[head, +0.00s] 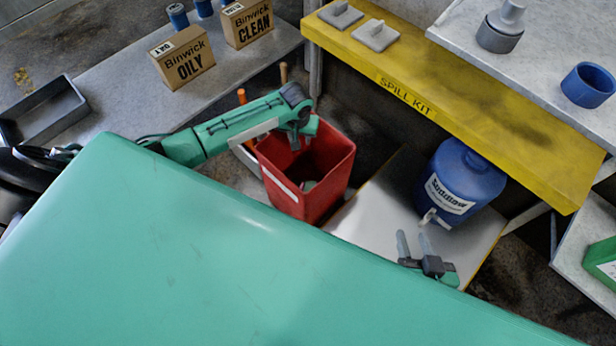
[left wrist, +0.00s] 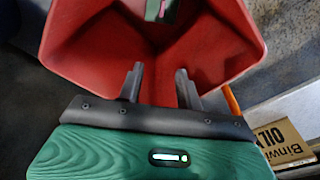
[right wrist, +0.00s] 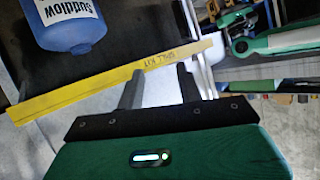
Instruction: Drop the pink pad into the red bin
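The red bin (head: 327,198) stands on the floor, open at the top, with a pale strip on its near side. It also fills much of the left wrist view (left wrist: 90,40). My left gripper (head: 300,141) is over the bin's mouth, its two fingers (left wrist: 160,86) apart with nothing between them. Inside the bin lies a small dark green item with a pale, slightly pinkish part (left wrist: 160,10); I cannot tell exactly what it is. I see no clear pink pad elsewhere. My right gripper (head: 415,246) is open and empty, near the blue jug (head: 460,185).
A blue cup (head: 588,85) stands at the right.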

